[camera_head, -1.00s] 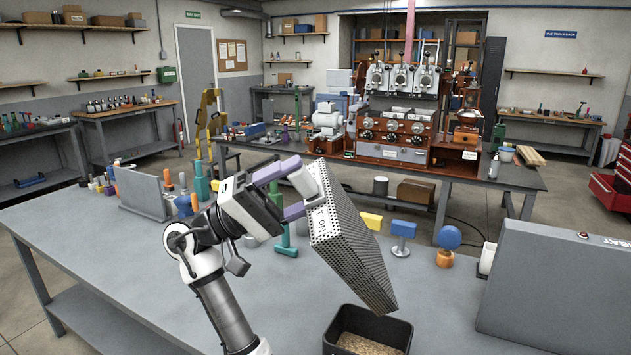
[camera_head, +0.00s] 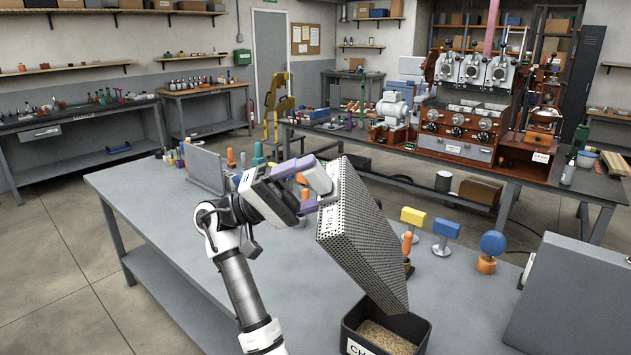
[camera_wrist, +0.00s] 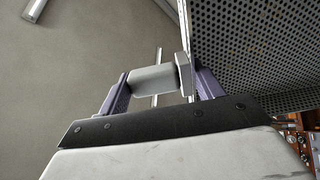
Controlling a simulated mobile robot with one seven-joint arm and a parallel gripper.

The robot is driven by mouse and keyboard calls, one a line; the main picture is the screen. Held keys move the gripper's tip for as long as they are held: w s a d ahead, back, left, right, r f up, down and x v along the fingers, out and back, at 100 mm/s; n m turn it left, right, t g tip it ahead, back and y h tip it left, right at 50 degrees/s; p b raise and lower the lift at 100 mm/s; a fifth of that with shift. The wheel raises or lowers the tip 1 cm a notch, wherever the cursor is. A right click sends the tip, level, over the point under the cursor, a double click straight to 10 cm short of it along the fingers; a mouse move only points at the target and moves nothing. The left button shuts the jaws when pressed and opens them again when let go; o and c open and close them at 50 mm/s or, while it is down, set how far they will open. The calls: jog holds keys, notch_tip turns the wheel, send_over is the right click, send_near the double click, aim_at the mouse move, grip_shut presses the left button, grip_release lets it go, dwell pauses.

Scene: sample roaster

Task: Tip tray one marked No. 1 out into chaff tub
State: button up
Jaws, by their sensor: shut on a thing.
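My gripper (camera_head: 308,182) is shut on the end of a perforated metal tray (camera_head: 362,240), by a pale block-like grip. The tray is tilted steeply, its far end low to the right. In the wrist view the tray's perforated wall (camera_wrist: 255,50) fills the upper right. The tray's inside is hidden.
The grey bench (camera_head: 160,215) has clear room at left. A yellow block (camera_head: 413,216), a blue block (camera_head: 446,228) and a blue ball on an orange base (camera_head: 493,243) stand behind the tub. A grey case (camera_head: 575,300) stands at right.

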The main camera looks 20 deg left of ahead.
jog(key=w+d+g+y+p, duration=0.3)
jog(key=d+y, duration=0.8)
jog(key=d, duration=1.9)
jog(key=w+d+f+y+b, duration=0.35)
jog(key=d+f+y, duration=0.25)
jog(key=d+f, duration=0.5)
jog(key=d+f+y+p, duration=0.2)
jog(key=d+f+y, duration=0.1)
jog(key=f, duration=0.4)
jog(key=d+f+y+p, duration=0.2)
jog(key=f+y, duration=0.1)
jog(key=f, duration=0.4)
jog(key=shift+d+f, duration=0.4)
